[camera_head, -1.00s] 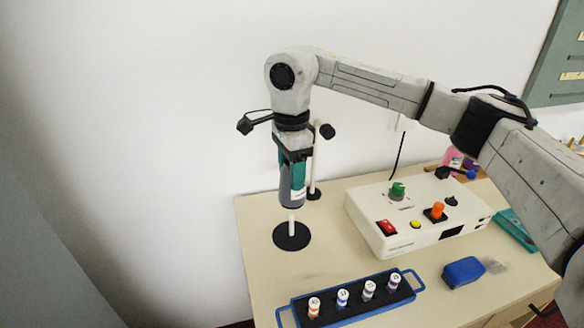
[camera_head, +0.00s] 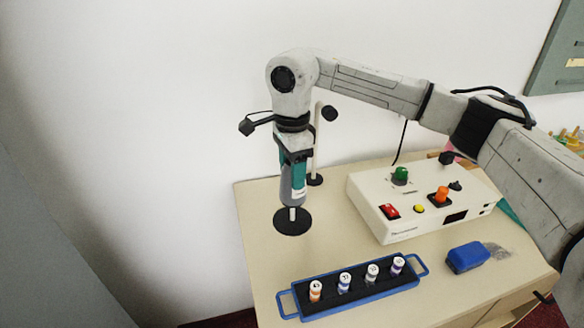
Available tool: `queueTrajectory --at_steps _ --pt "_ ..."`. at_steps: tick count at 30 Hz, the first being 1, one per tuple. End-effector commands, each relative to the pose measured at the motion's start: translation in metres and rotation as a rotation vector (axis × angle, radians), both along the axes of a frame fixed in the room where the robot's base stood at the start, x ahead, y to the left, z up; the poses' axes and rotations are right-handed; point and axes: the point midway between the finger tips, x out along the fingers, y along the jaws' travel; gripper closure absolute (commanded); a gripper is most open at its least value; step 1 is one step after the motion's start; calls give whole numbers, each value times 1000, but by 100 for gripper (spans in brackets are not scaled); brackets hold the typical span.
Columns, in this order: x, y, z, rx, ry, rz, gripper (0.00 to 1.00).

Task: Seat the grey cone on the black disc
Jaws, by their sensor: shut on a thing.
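The black disc (camera_head: 287,228) lies flat near the table's left end, with a short length of white peg (camera_head: 292,214) standing up from it. My gripper (camera_head: 293,172), pointing straight down with teal fingers, is shut on the grey cone (camera_head: 292,193) directly above the disc. The cone looks upright. Its lower end meets the visible peg, and a stretch of peg shows between it and the disc. The peg's upper part is hidden, so I cannot tell for certain whether the cone is around it.
A white control box (camera_head: 420,205) with coloured knobs and buttons stands to the right. A blue-framed black rack (camera_head: 355,288) with several small vials is in front. A blue block (camera_head: 467,257) lies at right. A white post (camera_head: 316,150) on a small dark base stands just behind my gripper.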

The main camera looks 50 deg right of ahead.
Motion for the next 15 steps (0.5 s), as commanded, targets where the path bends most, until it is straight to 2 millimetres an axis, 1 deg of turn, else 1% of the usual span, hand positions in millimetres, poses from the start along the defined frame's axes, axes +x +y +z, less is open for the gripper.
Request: queueTrajectory --at_steps 1,15 --pt "0 0 -4 0 0 -1 81" --pt "0 0 -25 0 1 -1 81"
